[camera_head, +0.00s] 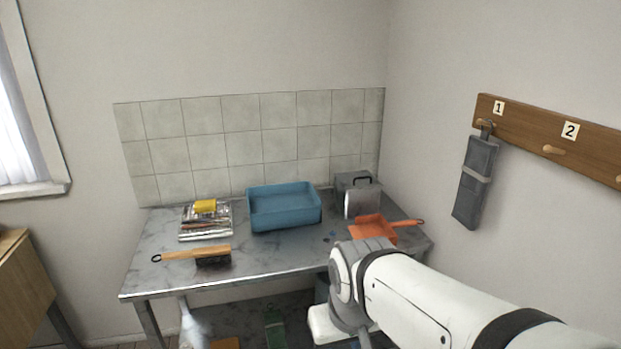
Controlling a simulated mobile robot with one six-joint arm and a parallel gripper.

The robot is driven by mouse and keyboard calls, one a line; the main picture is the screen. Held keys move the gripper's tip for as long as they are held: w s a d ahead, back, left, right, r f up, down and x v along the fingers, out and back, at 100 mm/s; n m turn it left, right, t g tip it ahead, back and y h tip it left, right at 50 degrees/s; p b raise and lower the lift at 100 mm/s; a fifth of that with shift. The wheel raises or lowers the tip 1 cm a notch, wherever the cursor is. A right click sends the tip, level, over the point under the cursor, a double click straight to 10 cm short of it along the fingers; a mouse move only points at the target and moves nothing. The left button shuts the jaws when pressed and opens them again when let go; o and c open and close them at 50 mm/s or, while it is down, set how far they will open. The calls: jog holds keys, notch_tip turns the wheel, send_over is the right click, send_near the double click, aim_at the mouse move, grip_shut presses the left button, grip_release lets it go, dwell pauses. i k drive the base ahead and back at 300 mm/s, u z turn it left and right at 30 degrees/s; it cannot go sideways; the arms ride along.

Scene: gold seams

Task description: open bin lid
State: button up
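A small grey metal box (354,199) with a dark handle (362,181) stands at the back right of the table, near the corner. It is the most bin-like thing with a lid in view. It looks closed, but it is too small to be sure. My white arm comes in from the lower right and bends down in front of the table's right end. My gripper does not show; it is below the frame or hidden behind my arm.
An orange dustpan (372,227) lies right before the grey box. The table (160,280) also holds a blue tub (285,216), a wooden-handled brush (195,254) and a stack with a yellow sponge (205,206). A grey holder hangs from the peg rail (527,118).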

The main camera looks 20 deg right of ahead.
aim_at(358, 176)
jog(key=k, duration=0.6)
jog(key=z, duration=0.45)
jog(key=i, duration=1.75)
jog(key=u, duration=0.4)
